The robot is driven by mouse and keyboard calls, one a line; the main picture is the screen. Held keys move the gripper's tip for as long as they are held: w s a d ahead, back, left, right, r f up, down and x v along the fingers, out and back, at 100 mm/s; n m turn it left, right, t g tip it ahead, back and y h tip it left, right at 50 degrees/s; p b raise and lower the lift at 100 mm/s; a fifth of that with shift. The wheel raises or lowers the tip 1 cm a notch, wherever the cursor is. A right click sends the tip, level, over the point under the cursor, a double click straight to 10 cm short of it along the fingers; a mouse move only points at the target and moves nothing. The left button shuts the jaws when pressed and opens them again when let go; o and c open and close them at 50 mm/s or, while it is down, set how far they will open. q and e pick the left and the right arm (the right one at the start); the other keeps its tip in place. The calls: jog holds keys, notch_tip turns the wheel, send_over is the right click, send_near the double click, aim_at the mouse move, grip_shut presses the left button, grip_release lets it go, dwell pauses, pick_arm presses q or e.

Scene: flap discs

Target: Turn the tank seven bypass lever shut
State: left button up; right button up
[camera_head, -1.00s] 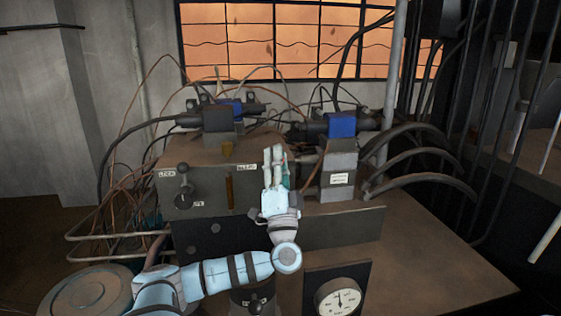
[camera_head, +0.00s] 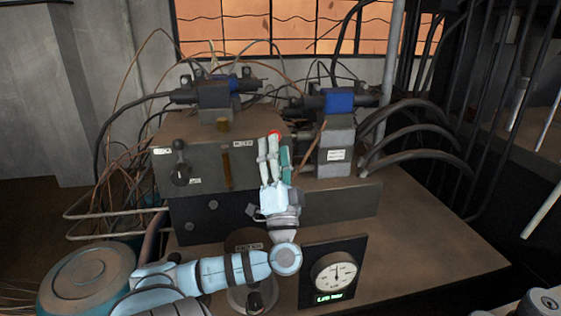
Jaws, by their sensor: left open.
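My left gripper (camera_head: 269,145) points up in front of the right end of the grey valve block (camera_head: 204,184). Its fingers are open. A small red tip (camera_head: 274,133) shows at the fingertips; I cannot tell whether they touch it or what it belongs to. A lever with a dark round knob (camera_head: 179,145) stands upright on the block's left face, well left of the gripper. Another dark-knobbed handle (camera_head: 254,300) is low in the picture, below my forearm. The labels are too small to read, so I cannot tell which is the tank seven bypass lever.
A round gauge (camera_head: 336,272) with a green lit display stands right of my forearm. Blue-topped valves (camera_head: 340,102) and thick hoses (camera_head: 420,140) crowd the back and right. A round drum (camera_head: 88,278) is at the lower left. The bench top (camera_head: 420,240) is clear at right.

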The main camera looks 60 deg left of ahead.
pick_arm(q)
jog(key=s+d, duration=0.4)
jog(key=d, duration=0.4)
jog(key=shift+s+d, duration=0.15)
jog(key=shift+d, duration=0.05)
jog(key=shift+c, duration=0.6)
